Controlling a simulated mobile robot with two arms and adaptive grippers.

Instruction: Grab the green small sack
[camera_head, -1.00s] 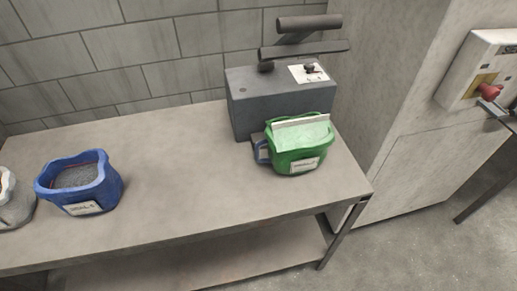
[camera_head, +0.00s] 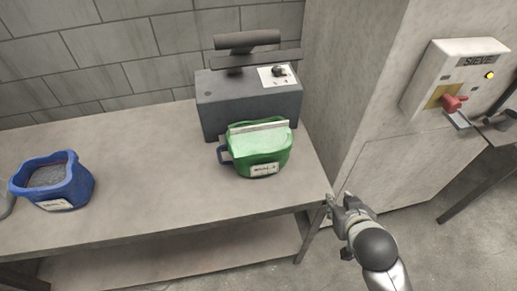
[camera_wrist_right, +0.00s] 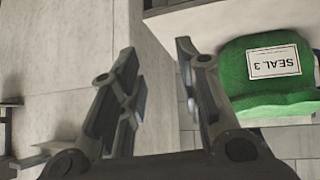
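The green small sack (camera_head: 262,152) stands upright near the right end of the table, in front of a dark grey machine. Its top is open and shows pale green, with a light strip across its back edge and a white label in front. My right gripper (camera_head: 338,199) is just beyond the table's right front corner, to the right of the sack and apart from it. In the right wrist view the gripper's two fingers (camera_wrist_right: 158,70) are spread with nothing between them. The sack (camera_wrist_right: 262,84) lies to the right of them, its label reading "SEAL 3". My left gripper is not seen.
The dark grey machine (camera_head: 250,105) with a bar on top stands behind the sack. A blue sack (camera_head: 52,183) is at the table's left. A wall box marked SIEVE (camera_head: 455,85) with a red switch is at right. The middle of the table (camera_head: 150,160) is clear.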

